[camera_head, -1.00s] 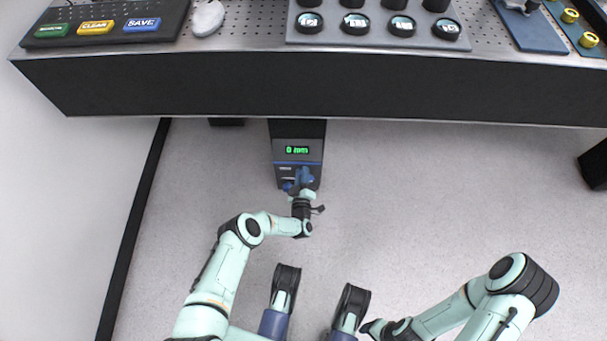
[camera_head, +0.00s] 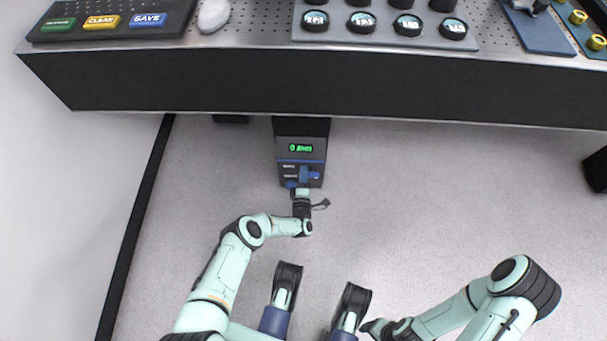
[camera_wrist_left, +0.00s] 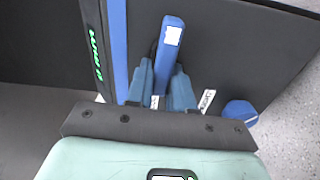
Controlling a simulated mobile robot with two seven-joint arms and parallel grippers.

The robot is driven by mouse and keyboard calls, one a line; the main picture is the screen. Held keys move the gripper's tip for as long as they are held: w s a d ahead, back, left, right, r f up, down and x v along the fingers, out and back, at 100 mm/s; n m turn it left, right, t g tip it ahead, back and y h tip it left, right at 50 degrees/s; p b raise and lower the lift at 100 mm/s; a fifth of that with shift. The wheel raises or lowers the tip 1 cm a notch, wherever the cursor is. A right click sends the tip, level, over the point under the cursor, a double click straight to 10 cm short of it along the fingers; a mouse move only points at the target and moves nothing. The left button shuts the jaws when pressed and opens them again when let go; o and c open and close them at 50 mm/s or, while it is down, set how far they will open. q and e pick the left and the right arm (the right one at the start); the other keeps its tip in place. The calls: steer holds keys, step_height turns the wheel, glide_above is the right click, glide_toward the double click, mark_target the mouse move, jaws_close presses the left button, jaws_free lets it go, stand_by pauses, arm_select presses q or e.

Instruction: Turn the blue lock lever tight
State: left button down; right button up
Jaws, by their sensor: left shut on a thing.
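The blue lock lever (camera_wrist_left: 170,48) is a bar with a white patch near its end, on the dark face of a box. In the left wrist view the two blue fingers of my left gripper (camera_wrist_left: 163,88) stand on either side of the lever, shut on it. In the head view my left gripper (camera_head: 303,185) is at the low front of the dark box (camera_head: 301,150), which has a green lit display (camera_head: 301,148). The lever is small and partly hidden there.
The box stands under the front of a long workbench (camera_head: 330,85). A round blue knob (camera_wrist_left: 240,112) sits beside the lever on the box. On the bench are a button panel (camera_head: 110,20) and several round black-rimmed pieces (camera_head: 362,22). The floor around the box is clear.

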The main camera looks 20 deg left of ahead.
arm_select(q)
steer(key=shift+r, duration=0.1)
stand_by(0.4)
steer(key=c, duration=1.1)
jaws_free()
steer(key=shift+s, duration=0.1)
arm_select(e)
steer(key=shift+s, duration=0.1)
